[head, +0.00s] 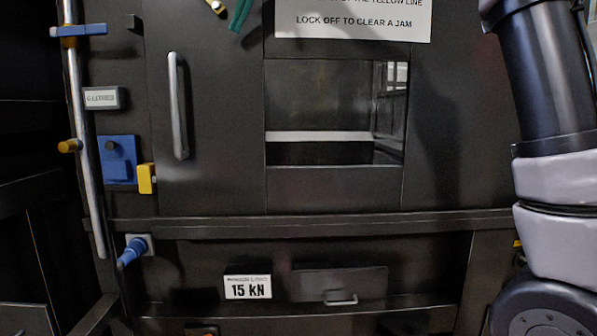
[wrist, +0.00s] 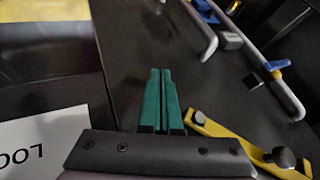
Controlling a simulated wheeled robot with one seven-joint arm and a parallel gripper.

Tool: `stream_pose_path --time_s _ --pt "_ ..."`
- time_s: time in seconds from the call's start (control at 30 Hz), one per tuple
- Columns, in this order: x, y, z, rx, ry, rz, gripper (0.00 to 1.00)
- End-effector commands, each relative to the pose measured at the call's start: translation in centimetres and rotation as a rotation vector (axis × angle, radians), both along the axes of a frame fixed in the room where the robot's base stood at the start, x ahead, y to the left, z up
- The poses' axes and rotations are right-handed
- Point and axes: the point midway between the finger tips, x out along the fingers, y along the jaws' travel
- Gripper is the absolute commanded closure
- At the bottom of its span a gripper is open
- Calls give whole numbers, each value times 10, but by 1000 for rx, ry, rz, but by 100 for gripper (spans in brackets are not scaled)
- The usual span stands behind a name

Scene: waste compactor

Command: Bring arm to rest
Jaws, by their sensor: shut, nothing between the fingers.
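My gripper (wrist: 160,72) is shut, its two green fingers side by side with nothing between them. In the head view its green fingertips (head: 238,22) show at the top edge, in front of the dark compactor front (head: 210,190), left of the white sign (head: 352,22). In the wrist view a yellow bar with dark knobs (wrist: 235,143) lies just right of the fingers; I cannot tell how far behind them it is. My arm's links fill the right side of the head view.
The compactor front carries a vertical handle (head: 178,105), a window opening (head: 335,112), a blue block (head: 118,160), a yellow tab (head: 146,178), a blue knob (head: 131,251) and a metal pipe (head: 84,130) at left. A small drawer (head: 338,284) sits below, beside a 15 kN label (head: 248,288).

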Motion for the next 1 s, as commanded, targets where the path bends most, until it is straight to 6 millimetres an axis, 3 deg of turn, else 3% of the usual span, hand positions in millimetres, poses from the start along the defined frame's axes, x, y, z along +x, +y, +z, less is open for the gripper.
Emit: stream_pose_path --time_s 0.13,0.27,0.4,0.53,0.63,0.8,1.0 --pt "-1 -91 -21 -41 -22 -93 100" --pt "-16 -176 -56 -70 -28 -186 100" --pt "-47 -261 -107 -87 -23 -296 100" --pt "-88 -328 -165 -88 -11 -401 100" --pt "-120 -363 -208 -81 -3 -471 100" --pt "-158 -394 -260 -69 8 -548 100" --pt "-169 -401 -278 -65 12 -569 100"
